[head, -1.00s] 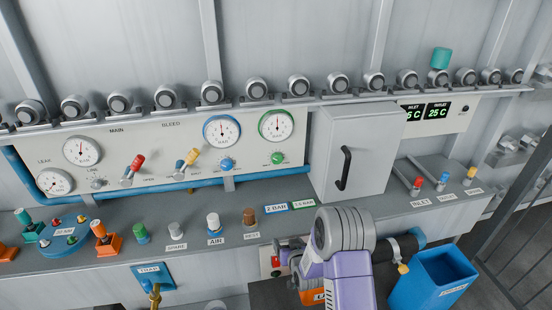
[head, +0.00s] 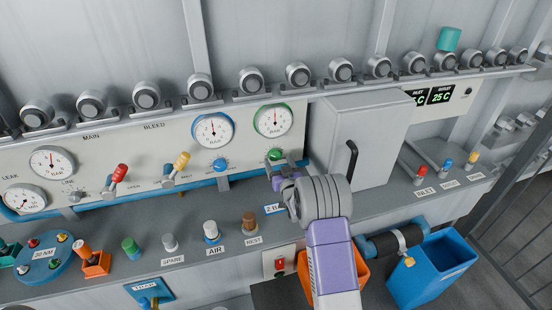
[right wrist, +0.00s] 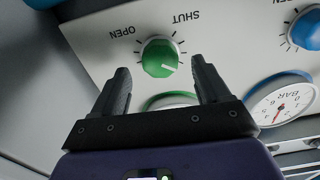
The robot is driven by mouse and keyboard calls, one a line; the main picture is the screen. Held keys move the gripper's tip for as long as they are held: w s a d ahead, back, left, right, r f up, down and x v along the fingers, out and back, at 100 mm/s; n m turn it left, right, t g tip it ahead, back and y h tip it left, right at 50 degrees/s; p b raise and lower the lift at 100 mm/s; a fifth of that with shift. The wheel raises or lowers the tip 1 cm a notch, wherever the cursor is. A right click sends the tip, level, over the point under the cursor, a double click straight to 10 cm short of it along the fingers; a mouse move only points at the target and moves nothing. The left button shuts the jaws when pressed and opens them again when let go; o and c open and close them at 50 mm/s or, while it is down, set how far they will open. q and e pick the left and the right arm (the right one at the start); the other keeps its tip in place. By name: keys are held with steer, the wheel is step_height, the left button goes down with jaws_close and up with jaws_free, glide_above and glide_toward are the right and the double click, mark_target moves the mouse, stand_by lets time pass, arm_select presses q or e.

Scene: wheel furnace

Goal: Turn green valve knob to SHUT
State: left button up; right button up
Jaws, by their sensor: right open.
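The green valve knob (head: 274,154) sits on the grey panel below the green-rimmed gauge (head: 273,120). The right wrist view shows the knob (right wrist: 160,58) upside down, with OPEN (right wrist: 122,32) and SHUT (right wrist: 184,17) printed around it. Its white mark points to the lower right in that view, not at either word. My right gripper (head: 280,172) is open in front of the panel, just below the knob. In the right wrist view, its fingers (right wrist: 160,76) stand either side of the knob's line, apart from it. My left gripper is out of view.
A blue knob (head: 221,165) and blue-rimmed gauge (head: 213,130) are left of the green ones. A grey cabinet (head: 355,135) juts out close to the right. A blue pipe (head: 195,184) runs under the panel, above the counter with several coloured knobs.

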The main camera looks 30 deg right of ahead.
mark_target(275, 155)
steer(key=shift+x, duration=1.5)
steer(key=c, duration=1)
steer(key=shift+f+n+b, duration=0.15)
steer(key=shift+n+b, duration=0.45)
steer(key=shift+b, duration=0.25)
steer(key=n+b, duration=0.9)
steer(key=n, duration=0.1)
steer(key=shift+n+b, duration=1.65)
steer(key=shift+n, duration=0.85)
steer(key=shift+c, duration=0.2)
